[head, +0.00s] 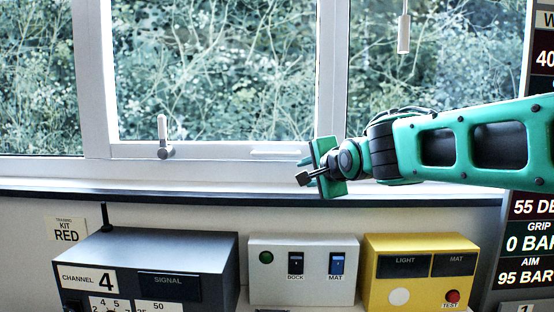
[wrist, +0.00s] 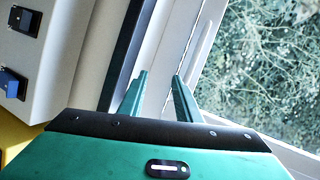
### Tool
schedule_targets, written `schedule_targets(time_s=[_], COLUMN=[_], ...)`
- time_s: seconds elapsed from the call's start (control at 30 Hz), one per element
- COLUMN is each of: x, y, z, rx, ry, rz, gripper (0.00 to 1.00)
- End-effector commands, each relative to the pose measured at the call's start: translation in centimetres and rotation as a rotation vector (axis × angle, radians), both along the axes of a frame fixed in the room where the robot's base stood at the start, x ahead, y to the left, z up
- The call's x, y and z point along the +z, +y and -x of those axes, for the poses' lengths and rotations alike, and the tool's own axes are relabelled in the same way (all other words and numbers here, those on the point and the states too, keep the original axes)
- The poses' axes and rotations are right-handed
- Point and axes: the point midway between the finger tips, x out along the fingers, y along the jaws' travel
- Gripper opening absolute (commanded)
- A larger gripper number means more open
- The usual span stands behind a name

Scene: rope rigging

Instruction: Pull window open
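The window (head: 215,75) has a white frame and its middle pane appears closed. A pale lever handle (head: 163,135) points upward at its lower left. A slim white bar (head: 275,153) lies along the lower rail; a pale bar also shows in the wrist view (wrist: 203,48), just past the right finger. My gripper (head: 306,178) is in front of the sill, right of and slightly below the bar. In the wrist view, its two green fingers (wrist: 160,76) are apart with nothing between them. I cannot tell whether a finger touches the frame.
Below the dark sill edge (head: 240,197) stand a grey channel box (head: 205,255) with an antenna, a white switch box (head: 315,285) and a yellow box (head: 420,275). A display panel (head: 525,225) stands at right. A pull cord weight (head: 403,35) hangs at upper right.

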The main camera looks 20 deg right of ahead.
Motion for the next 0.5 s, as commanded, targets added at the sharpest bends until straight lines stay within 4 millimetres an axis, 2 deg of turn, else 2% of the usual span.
schedule_targets(time_s=[0.03, 0.1, 0.2, 0.37, 0.5], x=[1.5, 3.1, 4.5, 4.6, 4.2], y=[1.2, 2.5, 3.6, 3.9, 3.9], z=[-0.8, -1.5, -2.1, -3.2, -5.1], rx=[0.007, 0.016, 0.025, 0.026, 0.024], ry=[-0.047, -0.094, -0.133, -0.142, -0.141], rz=[-0.054, -0.119, -0.173, -0.192, -0.191], gripper=[0.31, 0.31, 0.31, 0.31, 0.31])
